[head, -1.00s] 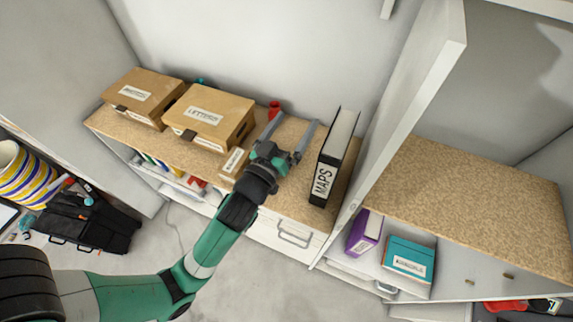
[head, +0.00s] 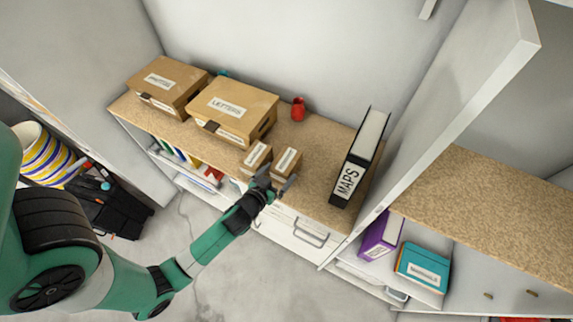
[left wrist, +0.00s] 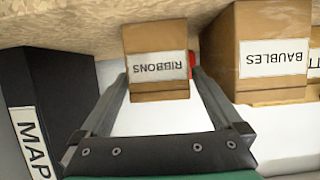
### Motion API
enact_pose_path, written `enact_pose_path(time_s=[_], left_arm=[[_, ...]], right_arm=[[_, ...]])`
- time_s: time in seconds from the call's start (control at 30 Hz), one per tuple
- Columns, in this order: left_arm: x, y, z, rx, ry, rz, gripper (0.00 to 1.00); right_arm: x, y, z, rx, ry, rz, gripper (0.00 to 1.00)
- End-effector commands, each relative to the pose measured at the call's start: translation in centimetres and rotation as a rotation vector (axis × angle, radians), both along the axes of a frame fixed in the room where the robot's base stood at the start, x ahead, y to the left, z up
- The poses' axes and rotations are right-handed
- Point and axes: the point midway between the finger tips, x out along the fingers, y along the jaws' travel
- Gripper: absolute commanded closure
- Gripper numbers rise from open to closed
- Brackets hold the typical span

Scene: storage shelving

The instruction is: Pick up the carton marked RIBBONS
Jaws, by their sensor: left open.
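The RIBBONS carton (left wrist: 157,65) is a small brown box with a white label, upside down in the left wrist view. In the head view it is the right one of two small cartons (head: 287,162) at the shelf's front edge. The BAUBLES carton (left wrist: 272,52) stands beside it, also in the head view (head: 257,157). My left gripper (head: 273,183) is open in front of the RIBBONS carton. In the left wrist view its fingers (left wrist: 160,77) appear either side of the carton; I cannot tell if they touch it. My right gripper is out of view.
The LETTERS box (head: 232,107) and another lidded box (head: 167,84) stand to the left. A red cup (head: 298,108) is behind. The MAPS binder (head: 360,158) stands to the right, beside a white divider (head: 455,120). Shelf surface (head: 320,150) between cartons and binder is clear.

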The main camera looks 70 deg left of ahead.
Motion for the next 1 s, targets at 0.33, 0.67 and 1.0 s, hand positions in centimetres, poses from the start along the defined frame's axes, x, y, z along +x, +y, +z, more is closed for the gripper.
enact_pose_path(time_s=[0.33, 0.67, 1.0], left_arm=[[2.6, 1.9, -0.5, 0.0, 0.0, 0.001, 0.0], [4.1, 3.0, -1.6, -0.002, 0.0, -0.001, 0.0], [4.0, 3.0, -1.6, -0.001, 0.001, -0.001, 0.5]], right_arm=[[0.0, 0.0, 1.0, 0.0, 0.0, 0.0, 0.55], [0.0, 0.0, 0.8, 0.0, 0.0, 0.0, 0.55], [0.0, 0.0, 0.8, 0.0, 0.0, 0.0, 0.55]])
